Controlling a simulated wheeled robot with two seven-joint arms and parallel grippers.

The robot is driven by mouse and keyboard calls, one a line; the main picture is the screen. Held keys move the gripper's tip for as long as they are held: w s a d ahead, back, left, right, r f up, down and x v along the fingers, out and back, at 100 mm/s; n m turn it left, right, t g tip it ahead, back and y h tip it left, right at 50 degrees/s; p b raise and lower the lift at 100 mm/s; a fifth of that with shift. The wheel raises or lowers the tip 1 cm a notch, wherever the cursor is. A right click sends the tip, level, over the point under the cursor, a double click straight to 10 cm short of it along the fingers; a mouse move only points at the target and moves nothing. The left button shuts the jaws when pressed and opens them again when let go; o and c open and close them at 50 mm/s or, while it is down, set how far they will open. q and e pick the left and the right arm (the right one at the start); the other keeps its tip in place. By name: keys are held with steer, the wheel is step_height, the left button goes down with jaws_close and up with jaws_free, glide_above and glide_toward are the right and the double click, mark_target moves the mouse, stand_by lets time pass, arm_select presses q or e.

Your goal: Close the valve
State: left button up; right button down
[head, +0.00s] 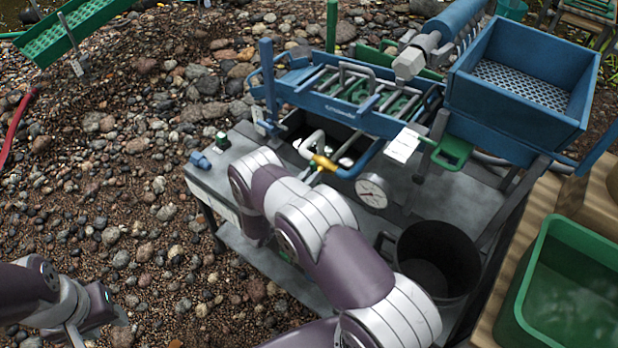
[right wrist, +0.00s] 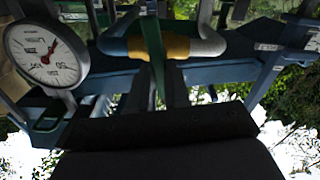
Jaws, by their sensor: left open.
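The valve (head: 323,162) has a yellow body on a bent pipe, blue on one side and pale on the other, above the grey bench. In the right wrist view the yellow valve body (right wrist: 176,46) sits at the top centre, with a green lever (right wrist: 154,50) crossing it, roughly square to the pipe. My right arm reaches over the bench front, close to the valve; its gripper is hidden behind the arm in the head view. My left gripper (head: 95,318) is open and empty over the gravel, far from the valve.
A round pressure gauge (head: 372,191) is right of the valve, also large in the right wrist view (right wrist: 43,53). A black bucket (head: 438,262), blue sluice frame (head: 350,108), blue hopper (head: 520,75) and green tub (head: 535,290) crowd the right. Gravel lies open at left.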

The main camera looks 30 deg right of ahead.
steer(key=m+b, duration=0.1)
steer(key=m, duration=0.1)
steer(key=shift+m, duration=0.3)
steer(key=c, duration=1.1)
jaws_free()
steer(key=v, duration=1.2)
steer(key=shift+s+a+b, duration=0.25)
steer(key=shift+a+b, duration=0.05)
